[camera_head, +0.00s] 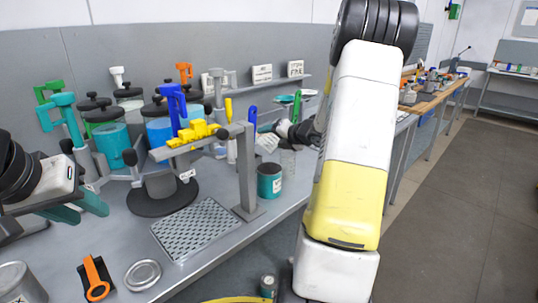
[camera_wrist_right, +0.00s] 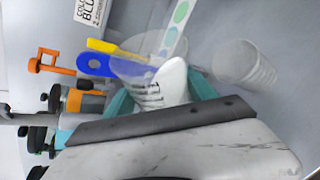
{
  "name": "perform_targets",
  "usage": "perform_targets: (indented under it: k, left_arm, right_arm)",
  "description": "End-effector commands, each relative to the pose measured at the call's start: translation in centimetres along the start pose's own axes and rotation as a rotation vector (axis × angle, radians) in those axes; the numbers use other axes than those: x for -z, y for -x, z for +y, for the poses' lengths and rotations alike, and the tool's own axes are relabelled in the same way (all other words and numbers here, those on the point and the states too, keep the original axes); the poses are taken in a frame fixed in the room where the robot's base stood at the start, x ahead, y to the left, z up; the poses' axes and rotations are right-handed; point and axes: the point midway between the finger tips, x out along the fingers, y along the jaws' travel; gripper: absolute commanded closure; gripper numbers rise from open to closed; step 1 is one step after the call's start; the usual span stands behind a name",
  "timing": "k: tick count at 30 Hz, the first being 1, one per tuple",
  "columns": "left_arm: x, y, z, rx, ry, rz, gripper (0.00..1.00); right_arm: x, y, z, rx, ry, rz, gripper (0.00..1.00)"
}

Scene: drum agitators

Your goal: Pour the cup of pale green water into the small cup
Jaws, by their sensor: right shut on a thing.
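My right gripper (camera_wrist_right: 160,98) has its teal fingers closed around a translucent cup with dark markings (camera_wrist_right: 174,84). In the head view the cup (camera_head: 266,143) appears tilted above the bench's right part, and my arm hides most of the gripper there. I cannot tell how much pale green water is in it. Another clear ribbed cup (camera_wrist_right: 243,65) stands apart to the right in the wrist view; in the head view a clear cup (camera_head: 288,160) shows below the gripper. My left gripper (camera_head: 80,208) has its teal fingers apart and is empty over the left of the bench.
A teal can (camera_head: 269,181) stands below the held cup near the bench edge. A metal post (camera_head: 246,170) carries a rail with yellow pieces. A perforated tray (camera_head: 195,228), an orange-handled tool (camera_head: 97,278) and a round lid (camera_head: 143,274) lie in front. Drums with agitators stand behind.

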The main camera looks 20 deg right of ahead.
Motion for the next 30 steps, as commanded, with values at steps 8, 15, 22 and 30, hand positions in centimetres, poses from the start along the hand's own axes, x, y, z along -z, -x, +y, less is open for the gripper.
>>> perform_targets:
  k: [8,15,22,30]
  left_arm:
    - [0.0,0.0,0.0,0.0,0.0,0.0,0.64]
    - [0.0,0.0,0.0,0.0,0.0,0.0,0.64]
    - [0.0,0.0,0.0,0.0,0.0,0.0,0.64]
    - [0.0,0.0,0.0,0.0,0.0,0.0,0.64]
  right_arm:
    - [0.0,-0.02,-0.01,-0.007,-0.014,0.003,0.83]
    - [0.04,-0.04,-0.05,-0.012,-0.027,0.006,0.83]
    - [0.08,-0.06,-0.07,-0.017,-0.04,0.009,0.83]
    - [0.12,-0.08,-0.08,-0.024,-0.054,0.012,0.83]
